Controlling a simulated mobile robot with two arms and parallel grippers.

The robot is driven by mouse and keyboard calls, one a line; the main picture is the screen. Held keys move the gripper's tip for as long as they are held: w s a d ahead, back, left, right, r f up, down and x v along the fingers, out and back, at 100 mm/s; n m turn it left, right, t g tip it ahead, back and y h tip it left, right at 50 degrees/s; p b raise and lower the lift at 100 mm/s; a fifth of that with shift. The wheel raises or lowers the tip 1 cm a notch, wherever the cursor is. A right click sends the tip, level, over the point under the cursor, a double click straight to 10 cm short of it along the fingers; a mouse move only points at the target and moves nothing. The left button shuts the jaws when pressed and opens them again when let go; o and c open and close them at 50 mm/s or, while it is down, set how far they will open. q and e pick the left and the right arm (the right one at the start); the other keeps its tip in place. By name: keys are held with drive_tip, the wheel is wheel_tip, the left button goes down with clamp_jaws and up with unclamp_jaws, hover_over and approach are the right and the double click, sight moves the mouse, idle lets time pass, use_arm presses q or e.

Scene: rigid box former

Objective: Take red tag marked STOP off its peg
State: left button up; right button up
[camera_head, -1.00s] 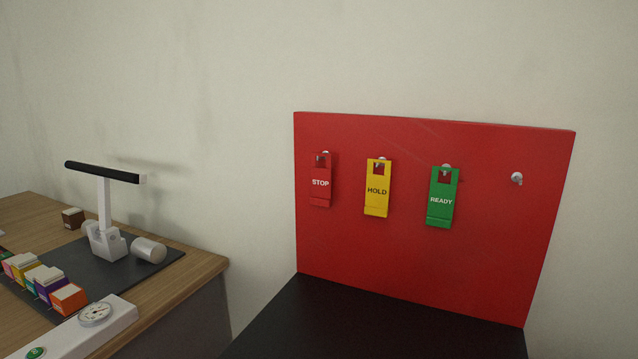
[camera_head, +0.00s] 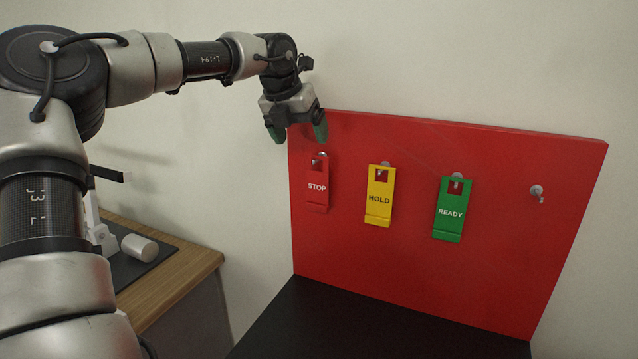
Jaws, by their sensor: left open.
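The red tag marked STOP (camera_head: 317,187) hangs on its peg (camera_head: 321,155) at the left of the red board (camera_head: 420,270). My left gripper (camera_head: 298,134) is open and empty, with its green-tipped fingers pointing down. In the picture it is just above and slightly left of the STOP tag, apart from it. How far it is in front of the board is hard to tell. My right gripper is out of view.
A yellow HOLD tag (camera_head: 379,198) and a green READY tag (camera_head: 450,213) hang to the right, then an empty peg (camera_head: 537,191). A black surface (camera_head: 370,325) lies below the board. A wooden table (camera_head: 185,275) stands at left, partly behind my arm.

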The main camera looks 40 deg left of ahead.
sight(317, 159)
use_arm(q)
drive_tip(key=shift+m+g+y, duration=0.4)
drive_tip(key=shift+y, duration=0.1)
drive_tip(key=p+x, duration=0.1)
drive_tip(key=x, duration=0.1)
drive_tip(key=w+d+p+x, duration=0.1)
drive_tip(key=x, duration=0.2)
drive_tip(key=p+x, duration=0.2)
drive_tip(key=x, duration=0.1)
drive_tip(key=shift+w+d+r, duration=0.1)
drive_tip(key=shift+w+d, duration=0.05)
drive_tip(key=shift+w, duration=0.2)
drive_tip(key=shift+c, duration=0.7)
drive_tip(key=c, duration=1.1)
drive_tip(key=shift+o, duration=0.2)
